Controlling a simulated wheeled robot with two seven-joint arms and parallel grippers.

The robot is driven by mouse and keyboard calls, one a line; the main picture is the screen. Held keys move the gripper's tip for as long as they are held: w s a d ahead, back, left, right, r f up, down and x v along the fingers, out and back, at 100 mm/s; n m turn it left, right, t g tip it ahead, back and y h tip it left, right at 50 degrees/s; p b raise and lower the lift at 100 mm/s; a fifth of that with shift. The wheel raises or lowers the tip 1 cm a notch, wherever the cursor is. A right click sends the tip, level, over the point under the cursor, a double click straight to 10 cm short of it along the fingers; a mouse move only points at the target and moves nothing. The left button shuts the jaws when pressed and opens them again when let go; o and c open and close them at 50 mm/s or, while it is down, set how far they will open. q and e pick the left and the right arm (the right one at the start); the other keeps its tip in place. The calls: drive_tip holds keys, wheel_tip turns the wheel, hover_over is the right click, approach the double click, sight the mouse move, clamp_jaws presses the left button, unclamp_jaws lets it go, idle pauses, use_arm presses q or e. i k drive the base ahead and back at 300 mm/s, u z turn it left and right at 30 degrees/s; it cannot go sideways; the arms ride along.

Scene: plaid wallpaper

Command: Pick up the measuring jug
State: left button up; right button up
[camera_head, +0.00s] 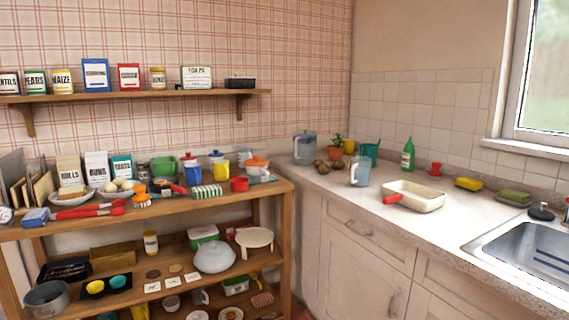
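A clear bluish jug with a pale handle (361,172) stands upright on the worktop, left of a cream dish; it looks like the measuring jug. A second, larger bluish clear jug (304,148) stands farther back in the corner, near the wall; it seems to have a lid. Markings on either are too small to read. Neither of my grippers shows in the head view, and nothing is touching the jugs.
The cream dish with a red handle (414,197) sits just right of the nearer jug. A potted plant (336,150), a teal pot (370,152) and a green bottle (408,154) stand behind. The worktop (345,198) is clear in front. The sink (525,252) is at right, crowded shelves at left.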

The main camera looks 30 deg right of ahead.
sight(360, 166)
drive_tip(key=z, duration=0.45)
drive_tip(key=i, duration=2.2)
drive_tip(key=z, duration=0.9)
